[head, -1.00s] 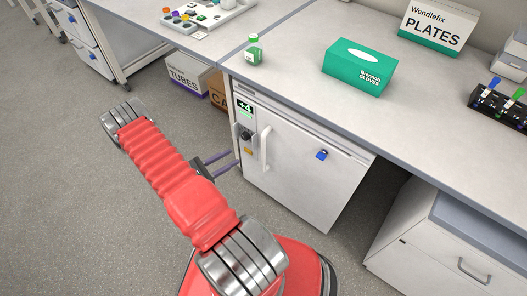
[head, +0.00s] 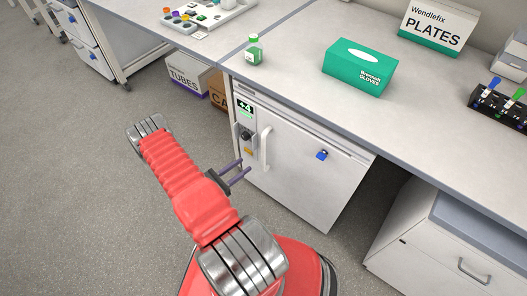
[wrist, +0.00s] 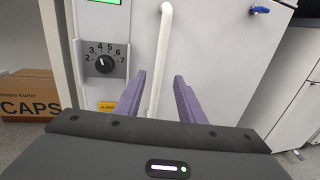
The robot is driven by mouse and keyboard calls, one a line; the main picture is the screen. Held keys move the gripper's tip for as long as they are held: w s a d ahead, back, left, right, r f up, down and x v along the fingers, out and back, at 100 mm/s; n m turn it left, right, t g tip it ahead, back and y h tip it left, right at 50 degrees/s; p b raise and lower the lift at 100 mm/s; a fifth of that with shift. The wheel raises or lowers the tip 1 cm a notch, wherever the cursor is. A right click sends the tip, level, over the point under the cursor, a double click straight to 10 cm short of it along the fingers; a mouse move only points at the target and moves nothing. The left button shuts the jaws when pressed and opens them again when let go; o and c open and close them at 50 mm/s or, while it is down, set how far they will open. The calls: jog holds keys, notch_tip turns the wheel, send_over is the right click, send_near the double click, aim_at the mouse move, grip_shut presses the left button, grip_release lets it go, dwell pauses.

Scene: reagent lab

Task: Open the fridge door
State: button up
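The white under-bench fridge (head: 304,182) stands with its door shut. Its white vertical bar handle (head: 266,148) is near the door's left edge; in the wrist view the handle (wrist: 161,60) runs down between the lines of my two purple fingers. My gripper (head: 242,171) is open in front of the fridge, just left of and below the handle's lower end in the head view. In the wrist view my gripper (wrist: 157,92) has its fingers apart with the lower handle showing in the gap. I cannot tell whether the handle is truly between the fingertips.
A dial (wrist: 104,62) and green display (head: 245,107) sit left of the door. A blue lock (head: 321,155) is on the door. A caps box (wrist: 30,107) stands left of the fridge. The bench top (head: 300,110) overhangs it. Open floor (head: 90,200) lies left.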

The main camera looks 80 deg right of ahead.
aim_at(262, 153)
jog(key=x, duration=1.2)
jog(key=shift+s+d, duration=0.15)
jog(key=shift+d, duration=0.15)
grip_shut()
dwell(0.4)
